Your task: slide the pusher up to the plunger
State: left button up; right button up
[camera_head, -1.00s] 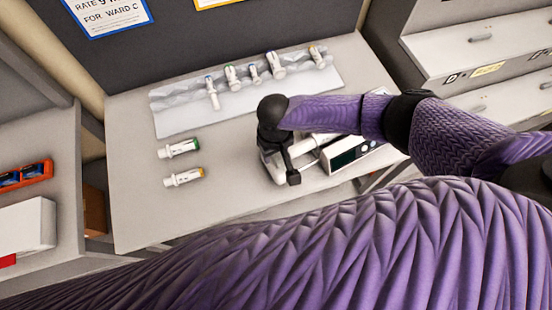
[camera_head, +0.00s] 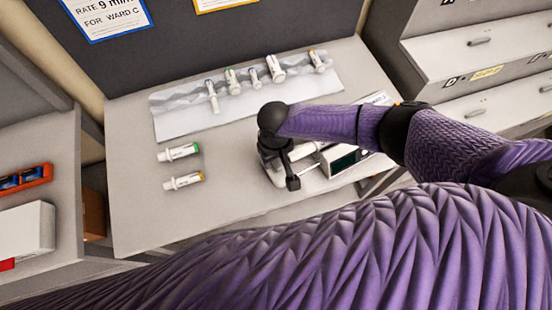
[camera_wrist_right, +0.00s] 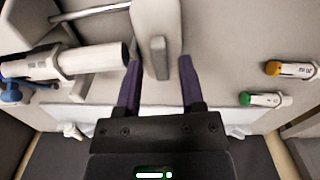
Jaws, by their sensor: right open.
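The pump (camera_head: 343,161), white with a dark green screen, lies at the right front of the table. My right gripper (camera_head: 287,172) is over its left end. In the right wrist view the light grey pusher (camera_wrist_right: 157,57) stands between the two purple fingers of my right gripper (camera_wrist_right: 161,88), which are open with gaps on both sides. Left of the pusher lies a white syringe (camera_wrist_right: 35,68); its plunger (camera_wrist_right: 98,60) has a dark end beside the left finger, close to the pusher. My left gripper is out of view.
Two loose syringes, one green-capped (camera_head: 178,152) and one orange-capped (camera_head: 184,181), lie left of the pump. Drawers (camera_head: 490,60) are at the right. The table's left front is clear.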

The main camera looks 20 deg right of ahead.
jog(key=shift+c, duration=0.3)
jog(key=c, duration=0.6)
jog(key=shift+w+d, duration=0.1)
jog(key=shift+d, duration=0.3)
jog(key=o, duration=0.7)
jog(key=shift+c, duration=0.2)
notch_tip(320, 180, up, 7)
jog(key=p, duration=0.7)
jog(key=shift+p, duration=0.35)
